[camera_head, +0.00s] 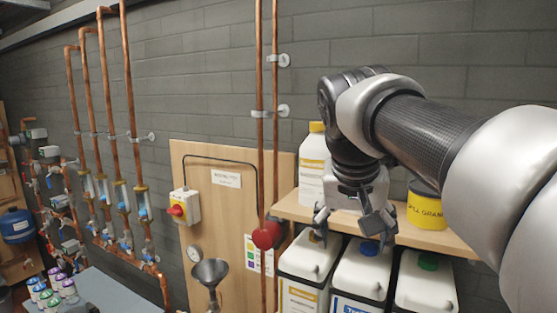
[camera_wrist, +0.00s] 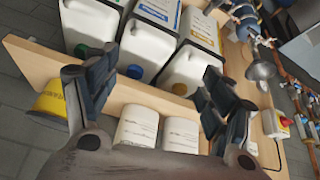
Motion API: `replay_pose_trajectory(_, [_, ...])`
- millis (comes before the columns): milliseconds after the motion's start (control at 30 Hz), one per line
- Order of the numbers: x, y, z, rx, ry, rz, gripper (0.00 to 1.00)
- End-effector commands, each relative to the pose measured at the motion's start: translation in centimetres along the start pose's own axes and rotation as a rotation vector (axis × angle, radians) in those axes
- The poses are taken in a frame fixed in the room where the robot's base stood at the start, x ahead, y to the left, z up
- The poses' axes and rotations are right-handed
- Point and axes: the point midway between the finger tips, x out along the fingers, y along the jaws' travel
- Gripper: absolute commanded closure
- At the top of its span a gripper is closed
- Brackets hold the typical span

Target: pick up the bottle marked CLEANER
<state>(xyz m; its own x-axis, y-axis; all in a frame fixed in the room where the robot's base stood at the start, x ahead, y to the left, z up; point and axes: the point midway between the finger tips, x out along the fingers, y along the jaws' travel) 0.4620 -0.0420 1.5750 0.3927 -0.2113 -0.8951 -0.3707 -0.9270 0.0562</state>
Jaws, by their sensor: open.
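A white bottle with a yellow cap (camera_head: 312,168) stands upright on the wooden shelf in the head view, left of my gripper (camera_head: 350,226). Its label has a yellow-orange band and small print that I cannot read. In the wrist view two white bottles, one left (camera_wrist: 137,126) and one right (camera_wrist: 180,134), stand side by side on the shelf between my fingers, low in the picture. Their print is too small to read, so I cannot tell which is marked CLEANER. My gripper is open and empty, its fingers pointing down in front of the shelf. It hides part of the shelf behind it.
The wooden shelf (camera_head: 287,209) also bears a yellow tub marked granules (camera_head: 426,208) at right. Several white jerrycans, one with a green cap (camera_head: 424,284), stand below the shelf and my gripper. Vertical copper pipes (camera_head: 260,130) and a funnel (camera_head: 211,271) are to the left.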

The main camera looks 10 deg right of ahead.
Motion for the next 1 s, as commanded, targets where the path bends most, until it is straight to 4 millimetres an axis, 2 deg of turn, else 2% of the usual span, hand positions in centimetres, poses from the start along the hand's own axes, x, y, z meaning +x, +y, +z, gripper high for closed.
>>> replay_pose_trajectory(33, [-2.6,-0.2,-3.0,0.024,0.006,0.013,0.24])
replay_pose_trajectory(200, [-7.1,-0.8,-10.2,0.126,0.029,0.062,0.24])
replay_pose_trajectory(400, [-11.3,-1.3,-17.2,0.253,0.061,0.112,0.24])
replay_pose_trajectory(500, [-12.7,-1.5,-19.4,0.306,0.074,0.131,0.24])
replay_pose_trajectory(600, [-13.6,-1.6,-20.9,0.346,0.084,0.144,0.24])
replay_pose_trajectory(767, [-13.8,-1.6,-21.9,0.379,0.092,0.154,0.24])
replay_pose_trajectory(867, [-12.6,-1.4,-21.9,0.384,0.092,0.157,0.24])
replay_pose_trajectory(1000, [-9.6,-0.9,-21.9,0.384,0.092,0.158,0.24])
